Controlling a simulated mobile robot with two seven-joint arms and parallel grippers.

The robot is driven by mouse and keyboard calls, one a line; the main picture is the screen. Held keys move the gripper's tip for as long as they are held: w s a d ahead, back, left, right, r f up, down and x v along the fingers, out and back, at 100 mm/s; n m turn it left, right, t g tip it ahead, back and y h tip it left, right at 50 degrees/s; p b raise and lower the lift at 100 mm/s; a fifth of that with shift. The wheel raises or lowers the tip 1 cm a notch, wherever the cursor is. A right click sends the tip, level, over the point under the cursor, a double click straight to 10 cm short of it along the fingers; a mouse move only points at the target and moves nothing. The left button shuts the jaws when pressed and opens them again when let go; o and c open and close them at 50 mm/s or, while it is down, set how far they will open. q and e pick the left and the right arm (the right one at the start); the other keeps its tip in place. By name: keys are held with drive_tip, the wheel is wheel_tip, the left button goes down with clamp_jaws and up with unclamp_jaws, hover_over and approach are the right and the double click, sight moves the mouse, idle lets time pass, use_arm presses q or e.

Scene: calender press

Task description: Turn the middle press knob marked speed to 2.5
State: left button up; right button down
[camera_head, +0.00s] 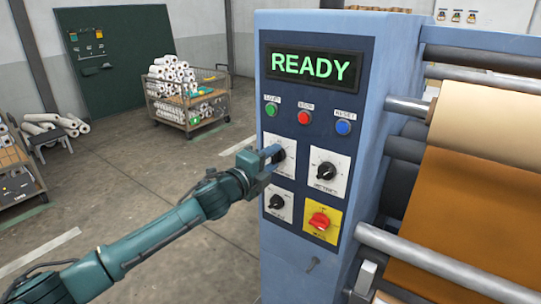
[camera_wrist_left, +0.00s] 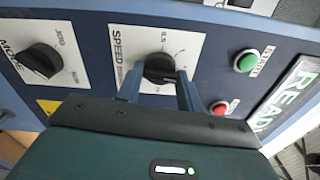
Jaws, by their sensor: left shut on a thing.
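The speed knob (camera_wrist_left: 160,68) is a black round knob on a white plate lettered SPEED in the left wrist view. In the head view its white plate (camera_head: 289,148) is the upper left of the plates on the blue press front, and my gripper partly covers it. My left gripper (camera_head: 274,155) is at this knob, with its two fingers (camera_wrist_left: 159,88) on either side of it, shut on it. The knob's pointer is partly hidden and I cannot read its setting. My right gripper is in neither view.
Close by are another black knob (camera_head: 325,171) to the right, the mode knob (camera_head: 277,202) below and a red switch on a yellow plate (camera_head: 319,221). Green (camera_head: 271,109), red (camera_head: 304,117) and blue (camera_head: 343,127) buttons sit above, under a display (camera_head: 311,67) reading READY. Rollers are at the right.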

use_arm(q)
drive_tip(key=m+p, duration=0.1)
drive_tip(key=m, duration=0.3)
drive_tip(key=shift+m, duration=0.4)
drive_tip(key=m+p, duration=0.1)
drive_tip(key=m, duration=0.2)
drive_tip(key=shift+m, duration=0.3)
drive_tip(key=m+p, duration=0.1)
drive_tip(key=m, duration=0.3)
drive_tip(key=shift+m+p, duration=0.35)
drive_tip(key=shift+m, duration=1.65)
drive_tip(key=o, duration=1)
drive_tip(key=v, duration=1.3)
drive_tip(key=shift+b, duration=0.45)
